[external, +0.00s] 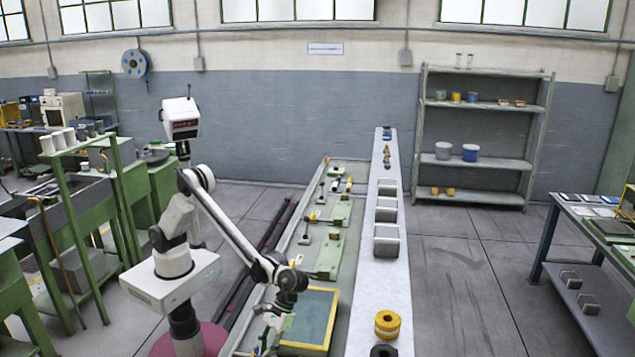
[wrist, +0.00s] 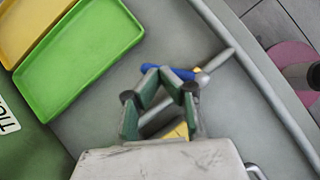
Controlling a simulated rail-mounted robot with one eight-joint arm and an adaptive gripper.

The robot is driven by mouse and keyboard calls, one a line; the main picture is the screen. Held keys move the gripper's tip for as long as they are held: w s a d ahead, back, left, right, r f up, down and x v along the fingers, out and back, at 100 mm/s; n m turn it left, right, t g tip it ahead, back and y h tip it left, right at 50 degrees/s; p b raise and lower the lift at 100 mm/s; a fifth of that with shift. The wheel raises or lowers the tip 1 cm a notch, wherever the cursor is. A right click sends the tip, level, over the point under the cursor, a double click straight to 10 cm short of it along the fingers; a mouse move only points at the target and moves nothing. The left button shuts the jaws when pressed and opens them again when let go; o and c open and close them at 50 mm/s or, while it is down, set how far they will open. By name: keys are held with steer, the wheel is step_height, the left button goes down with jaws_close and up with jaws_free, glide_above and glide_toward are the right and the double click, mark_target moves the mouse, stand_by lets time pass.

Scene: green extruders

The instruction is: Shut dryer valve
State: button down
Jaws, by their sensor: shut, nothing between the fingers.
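My gripper (external: 268,338) is low over the near end of the long grey bench (external: 262,312) in the external view. In the wrist view my gripper (wrist: 166,74) has its fingertips together, with nothing held between them. A blue-handled item with a grey shaft (wrist: 218,60) lies on the grey surface just beyond the fingertips; I cannot tell whether they touch it. A small yellow piece (wrist: 178,131) shows between the finger links. I cannot make out a dryer valve for certain in either view.
A green tray (wrist: 82,58) and a yellow tray (wrist: 32,25) lie at the upper left of the wrist view. Green fixtures (external: 329,252) line the bench. Beside it, a long white beam (external: 372,300) carries a yellow ring (external: 387,323) and grey boxes. Open floor lies to the right.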

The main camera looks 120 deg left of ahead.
steer(key=shift+s+d+b, duration=0.25)
steer(key=shift+d+b, duration=0.05)
steer(key=shift+d, duration=0.2)
steer(key=shift+s+d+b, duration=0.2)
steer(key=shift+d+b, duration=0.1)
steer(key=shift+d, duration=0.15)
steer(key=shift+a, duration=0.1)
steer(key=shift+s+a, duration=0.45)
steer(key=shift+a, duration=0.15)
steer(key=shift+r, duration=0.1)
steer(key=w+a+r+p, duration=0.1)
steer(key=w+a+r, duration=0.1)
steer(key=r, duration=0.3)
steer(key=w+a+r+p, duration=0.1)
steer(key=w+a+r, duration=0.1)
steer(key=w+r, duration=0.2)
step_height(320, 180, up, 2)
steer(key=shift+w+r, duration=0.25)
steer(key=shift+w, duration=0.05)
steer(key=shift+a, duration=0.1)
